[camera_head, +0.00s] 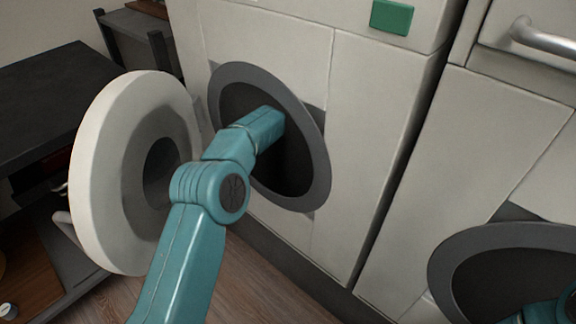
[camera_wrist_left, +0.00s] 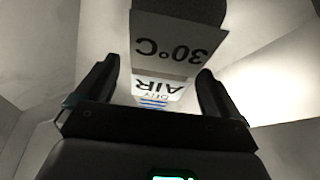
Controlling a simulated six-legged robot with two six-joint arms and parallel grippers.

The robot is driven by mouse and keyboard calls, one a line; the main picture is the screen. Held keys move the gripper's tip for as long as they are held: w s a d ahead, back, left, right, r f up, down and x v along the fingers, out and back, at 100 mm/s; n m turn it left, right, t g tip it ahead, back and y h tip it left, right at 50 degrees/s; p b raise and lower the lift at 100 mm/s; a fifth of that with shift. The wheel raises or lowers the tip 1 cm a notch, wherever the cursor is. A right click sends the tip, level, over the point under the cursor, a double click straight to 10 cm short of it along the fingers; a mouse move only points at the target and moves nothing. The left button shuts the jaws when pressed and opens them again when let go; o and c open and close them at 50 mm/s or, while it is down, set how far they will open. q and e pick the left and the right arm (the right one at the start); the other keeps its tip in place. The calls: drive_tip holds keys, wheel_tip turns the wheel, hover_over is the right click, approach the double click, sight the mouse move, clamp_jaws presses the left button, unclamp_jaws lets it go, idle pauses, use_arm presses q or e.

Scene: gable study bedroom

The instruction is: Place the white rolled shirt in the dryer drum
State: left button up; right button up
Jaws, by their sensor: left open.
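The dryer drum opening (camera_head: 297,165) has a dark grey ring, and its round white door (camera_head: 98,165) stands open on the left. My left arm reaches through the opening, so its gripper is hidden inside in the head view. In the left wrist view my left gripper (camera_wrist_left: 158,66) is open among pale curved walls. A white printed piece (camera_wrist_left: 172,46) reading "30°C" and "AIR DRY" lies at and beyond the fingertips, with a dark part above it. I cannot tell whether it belongs to the white rolled shirt. No rolled shirt is clearly recognisable. My right gripper is out of view.
A second round opening (camera_head: 515,275) with a grey ring is at the lower right, with part of my other arm before it. A dark desk (camera_head: 50,95) stands behind the open door. Wooden floor (camera_head: 255,285) shows below the dryer.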

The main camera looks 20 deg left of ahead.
use_arm(q)
drive_tip(key=r, duration=0.2)
hover_over(281, 178)
drive_tip(key=s+d, duration=0.2)
drive_tip(key=s, duration=0.1)
drive_tip(key=shift+w+a+f+p, duration=0.1)
drive_tip(key=shift+w+a+p, duration=0.05)
drive_tip(key=shift+w+p, duration=0.15)
drive_tip(key=shift+s+f, duration=0.1)
drive_tip(key=shift+s, duration=0.75)
